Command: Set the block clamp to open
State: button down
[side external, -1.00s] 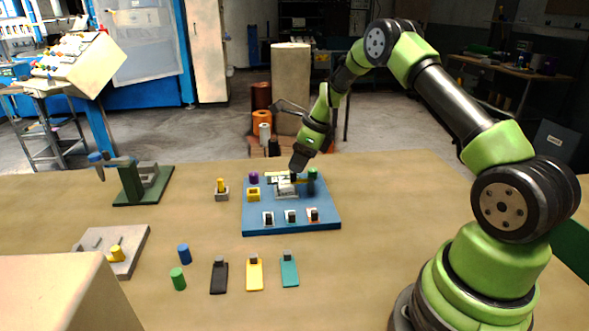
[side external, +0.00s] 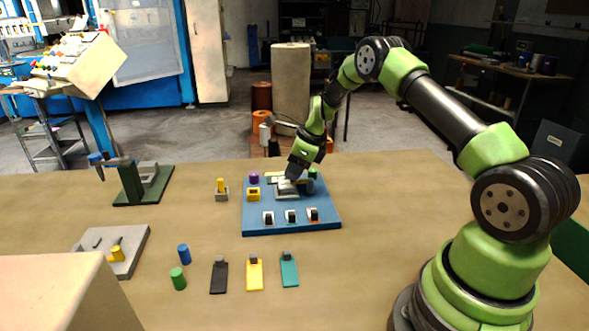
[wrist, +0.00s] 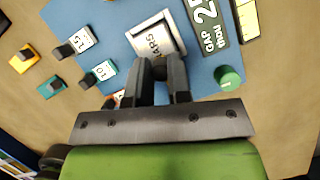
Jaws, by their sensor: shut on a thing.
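My gripper (side external: 291,177) is over the blue board (side external: 258,222) at its back middle. In the wrist view its fingers (wrist: 161,68) are close together on a small dark grip part, mostly hidden between them. This part stands at the edge of a silver-grey piece (wrist: 158,38) with a partly covered label. The silver-grey piece (side external: 287,191) also shows below the gripper in the side view. No part is clearly marked as the block clamp, and its open or closed setting cannot be read.
A green knob (wrist: 229,78) and a dark "GAP" display (wrist: 209,22) sit close by on the board. Several small labelled switches (side external: 291,216) line its front. A green-based lever fixture (side external: 131,181) stands at left.

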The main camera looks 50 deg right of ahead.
jog(key=shift+n, duration=0.3)
jog(key=n, duration=0.1)
jog(key=s+n+y, duration=0.1)
jog(key=n, duration=0.1)
jog(key=n+g, duration=0.1)
jog(key=shift+s+a+n+y, duration=0.3)
jog(key=shift+a, duration=0.1)
jog(key=n, duration=0.1)
jog(key=s+n+g, duration=0.1)
jog(key=n, duration=0.1)
jog(key=shift+s+a+n+g+y, duration=0.1)
jog(key=shift+s+n+g+y, duration=0.05)
jog(key=shift+n+g+y, duration=0.15)
jog(key=n, duration=0.1)
jog(key=s+n+g, duration=0.1)
jog(key=n, duration=0.2)
jog(key=shift+s+n+g, duration=0.25)
jog(key=shift+n+g, duration=0.05)
jog(key=shift+s+d+n+g, duration=0.2)
jog(key=shift+n+g, duration=0.1)
jog(key=shift+n, duration=0.45)
jog(key=shift+s+d+n+g, duration=0.25)
jog(key=shift+n+g, duration=0.05)
jog(key=shift+n, duration=0.5)
jog(key=shift+s+d+n+g, duration=0.2)
jog(key=shift+n+g, duration=0.1)
jog(key=shift+n, duration=0.45)
jog(key=c, duration=1.1)
grip_release()
jog(key=shift+o, duration=0.2)
